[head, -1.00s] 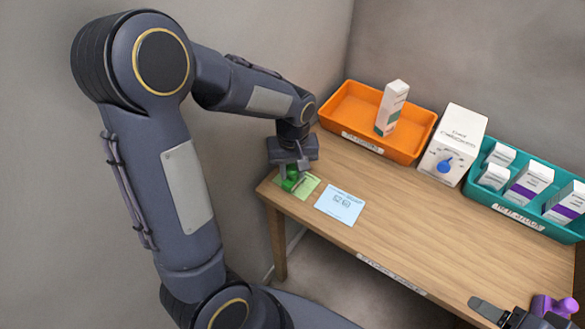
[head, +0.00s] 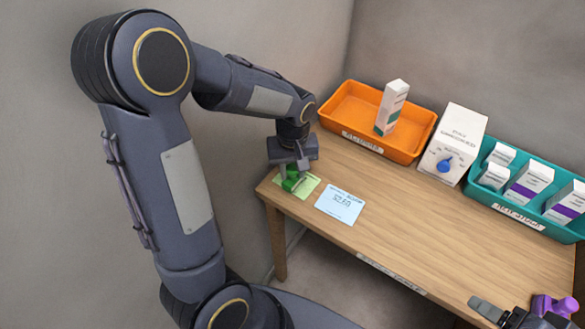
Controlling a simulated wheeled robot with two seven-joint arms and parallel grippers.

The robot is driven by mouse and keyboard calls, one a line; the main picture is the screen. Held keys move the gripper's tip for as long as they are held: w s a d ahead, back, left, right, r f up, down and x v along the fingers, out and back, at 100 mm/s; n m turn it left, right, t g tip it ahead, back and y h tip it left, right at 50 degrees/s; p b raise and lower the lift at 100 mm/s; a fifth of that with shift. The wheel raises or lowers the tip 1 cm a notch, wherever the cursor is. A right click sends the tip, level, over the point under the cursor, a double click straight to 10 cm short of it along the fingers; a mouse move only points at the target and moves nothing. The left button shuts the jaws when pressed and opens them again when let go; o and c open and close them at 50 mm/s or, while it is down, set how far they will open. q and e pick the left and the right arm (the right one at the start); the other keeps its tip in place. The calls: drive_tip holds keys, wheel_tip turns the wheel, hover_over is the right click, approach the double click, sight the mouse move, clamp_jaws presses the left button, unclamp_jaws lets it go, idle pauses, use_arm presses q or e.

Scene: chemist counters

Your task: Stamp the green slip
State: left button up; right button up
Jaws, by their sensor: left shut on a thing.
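The green slip (head: 308,186) lies flat at the table's left end, partly hidden by my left gripper. My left gripper (head: 293,178) points down over the slip and is shut on a green stamp (head: 289,184). The stamp is at or very near the slip's surface; I cannot tell if it touches. A light blue slip (head: 340,204) with dark marks lies just right of the green one. My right gripper (head: 507,312) shows only in part at the bottom right corner, beside a purple object (head: 556,306); its jaw state is unclear.
An orange tray (head: 347,126) with a white-and-green box (head: 391,108) stands at the back. A white dispenser with a blue knob (head: 462,133) stands beside a teal tray (head: 480,195) of several boxes. The middle of the wooden table (head: 420,225) is clear.

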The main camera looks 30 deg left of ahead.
use_arm(q)
wheel_tip(320, 180, up, 7)
drive_tip(key=p, duration=0.6)
